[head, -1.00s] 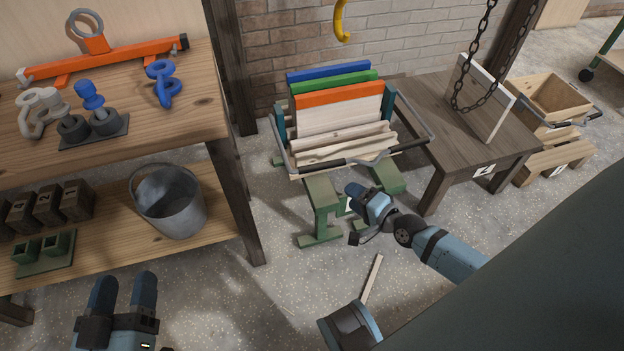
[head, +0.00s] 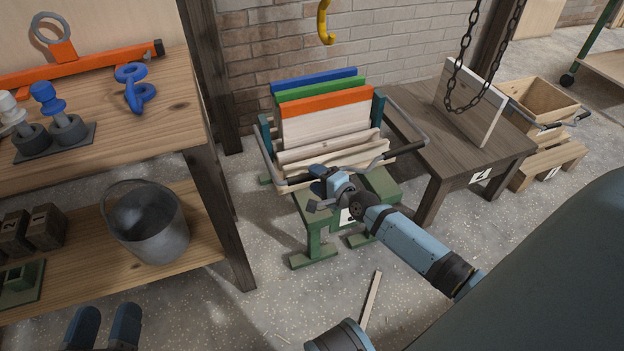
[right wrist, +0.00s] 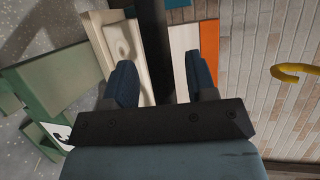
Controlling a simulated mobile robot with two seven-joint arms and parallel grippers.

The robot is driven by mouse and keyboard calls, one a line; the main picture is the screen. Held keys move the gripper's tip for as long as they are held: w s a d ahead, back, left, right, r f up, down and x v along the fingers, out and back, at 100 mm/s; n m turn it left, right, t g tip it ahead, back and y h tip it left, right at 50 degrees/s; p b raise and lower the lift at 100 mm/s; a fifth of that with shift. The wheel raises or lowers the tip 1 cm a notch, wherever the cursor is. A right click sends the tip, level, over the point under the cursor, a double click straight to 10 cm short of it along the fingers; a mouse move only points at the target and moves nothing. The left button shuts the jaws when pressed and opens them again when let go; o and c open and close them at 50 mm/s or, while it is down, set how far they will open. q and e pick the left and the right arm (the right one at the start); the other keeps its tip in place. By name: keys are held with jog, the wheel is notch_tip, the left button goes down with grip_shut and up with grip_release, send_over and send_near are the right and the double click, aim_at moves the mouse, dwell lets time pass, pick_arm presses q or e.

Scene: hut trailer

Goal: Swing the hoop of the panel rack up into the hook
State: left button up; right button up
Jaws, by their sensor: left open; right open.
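The panel rack (head: 380,188) has a green stand and holds blue, green and orange-topped panels and pale boards. Its hoop (head: 408,147), a grey tube with dark grip sections, sits low around the front. The yellow hook (head: 323,22) hangs above and behind the rack; it also shows in the right wrist view (right wrist: 298,70). My right gripper (head: 318,188) is open at the hoop's front bar. In the right wrist view a dark bar (right wrist: 153,35) runs between the open fingers; contact cannot be told. My left gripper (head: 103,325) is open and empty at the lower left.
A wooden shelf unit (head: 180,110) with a bucket (head: 148,225) stands at left. A stick (head: 371,298) lies on the floor. The brick wall is behind.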

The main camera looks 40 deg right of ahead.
jog(key=shift+x, duration=1.1)
pick_arm(q)
jog(key=shift+f, duration=0.5)
